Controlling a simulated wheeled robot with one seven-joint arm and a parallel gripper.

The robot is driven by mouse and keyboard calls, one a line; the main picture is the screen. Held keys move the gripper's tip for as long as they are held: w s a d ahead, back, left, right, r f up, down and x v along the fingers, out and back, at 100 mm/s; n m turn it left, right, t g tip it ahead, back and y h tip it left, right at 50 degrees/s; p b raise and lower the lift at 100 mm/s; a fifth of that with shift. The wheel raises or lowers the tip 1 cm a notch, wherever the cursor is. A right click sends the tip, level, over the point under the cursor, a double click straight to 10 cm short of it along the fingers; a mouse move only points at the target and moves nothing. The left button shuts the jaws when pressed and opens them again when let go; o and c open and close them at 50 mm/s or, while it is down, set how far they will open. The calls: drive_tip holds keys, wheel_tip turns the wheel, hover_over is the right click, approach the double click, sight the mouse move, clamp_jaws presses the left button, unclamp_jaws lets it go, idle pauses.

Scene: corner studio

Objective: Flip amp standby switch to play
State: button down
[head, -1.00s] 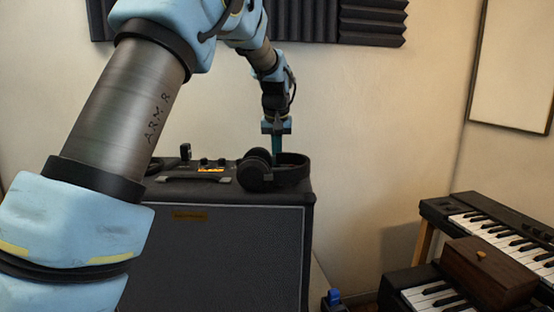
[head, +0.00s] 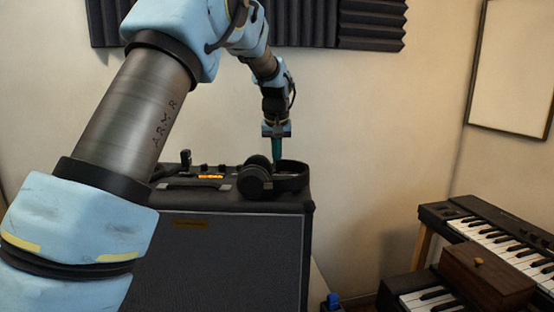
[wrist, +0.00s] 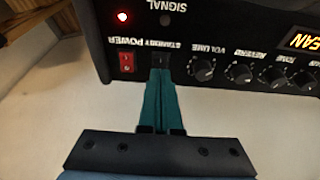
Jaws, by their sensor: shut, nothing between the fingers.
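The black amp (head: 235,260) stands against the wall, its controls on top. In the wrist view its panel appears upside down. The small black standby switch (wrist: 161,60) sits beside the lit red power switch (wrist: 126,63). My gripper (wrist: 160,75) is shut, with its teal fingers together and empty. Its tips are right at the standby switch and cover its lower part in the picture. I cannot tell whether they touch it or which way it is set. In the head view my gripper (head: 277,158) points down behind the headphones, which hide its tips.
Black headphones (head: 257,183) lie on the amp's top, in front of my gripper. A row of knobs starts with the volume knob (wrist: 203,67), right of the standby switch. A red light (wrist: 123,16) glows above the power switch. Keyboards (head: 500,238) stand at the right.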

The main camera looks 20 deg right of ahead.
drive_tip(key=shift+r+p, duration=0.3)
drive_tip(key=shift+r, duration=0.25)
drive_tip(key=p+v, duration=0.1)
drive_tip(key=v, duration=0.1)
drive_tip(key=p+v, duration=0.1)
drive_tip(key=shift+w+r+p, duration=0.1)
drive_tip(key=shift+r+p, duration=0.3)
drive_tip(key=s+a+b+v, duration=0.1)
drive_tip(key=s+b+v, duration=0.1)
drive_tip(key=v, duration=0.7)
drive_tip(key=shift+f+b, duration=0.35)
drive_tip(key=shift+b, duration=0.3)
